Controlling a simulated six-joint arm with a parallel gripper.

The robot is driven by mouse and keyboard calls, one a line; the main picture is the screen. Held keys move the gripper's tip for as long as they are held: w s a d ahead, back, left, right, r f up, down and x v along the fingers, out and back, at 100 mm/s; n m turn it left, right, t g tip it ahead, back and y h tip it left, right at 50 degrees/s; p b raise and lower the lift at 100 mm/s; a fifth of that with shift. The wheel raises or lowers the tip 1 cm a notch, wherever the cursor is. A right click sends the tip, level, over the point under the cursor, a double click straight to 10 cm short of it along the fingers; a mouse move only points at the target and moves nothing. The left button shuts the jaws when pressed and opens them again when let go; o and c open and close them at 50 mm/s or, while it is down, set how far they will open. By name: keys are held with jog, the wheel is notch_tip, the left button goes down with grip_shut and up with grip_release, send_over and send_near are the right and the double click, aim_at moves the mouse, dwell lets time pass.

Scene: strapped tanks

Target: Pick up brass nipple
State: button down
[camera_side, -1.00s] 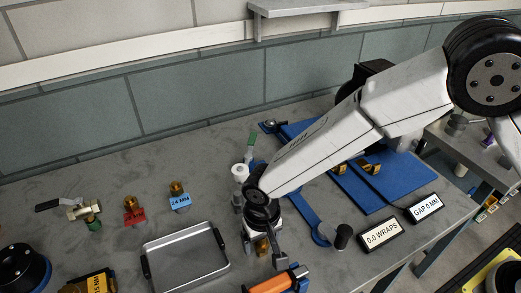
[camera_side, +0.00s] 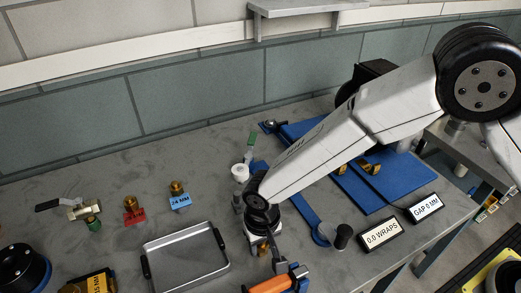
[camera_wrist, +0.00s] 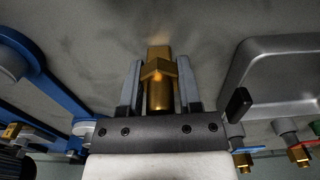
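The brass nipple (camera_wrist: 158,80) stands between the two fingers of my gripper (camera_wrist: 160,83) in the wrist view. Its wide hex part meets the inner faces of both fingers, with no clear gap on either side, so my gripper looks shut on it. In the side view my gripper (camera_side: 262,250) points down at the bench, just right of the grey tray. Most of the nipple is hidden there by the gripper. I cannot tell whether the nipple touches the bench.
A grey tray (camera_side: 146,251) with black handles is close on the left. An orange-handled tool (camera_side: 270,285) lies just in front. A dark cylinder (camera_side: 342,236), a "0.0 WRAPS" sign (camera_side: 380,235) and blue plates (camera_side: 405,185) are on the right. Brass fittings on red and blue holders stand behind the tray.

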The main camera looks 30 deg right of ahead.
jog(key=shift+r, duration=0.15)
jog(key=shift+r, duration=0.45)
notch_tip(320, 180, up, 2)
jog(key=s+d+r, duration=0.7)
jog(key=s+r, duration=0.2)
jog(key=s, duration=0.2)
jog(key=shift+s+d+r, duration=0.25)
jog(key=shift+s+r, duration=0.15)
dwell(0.6)
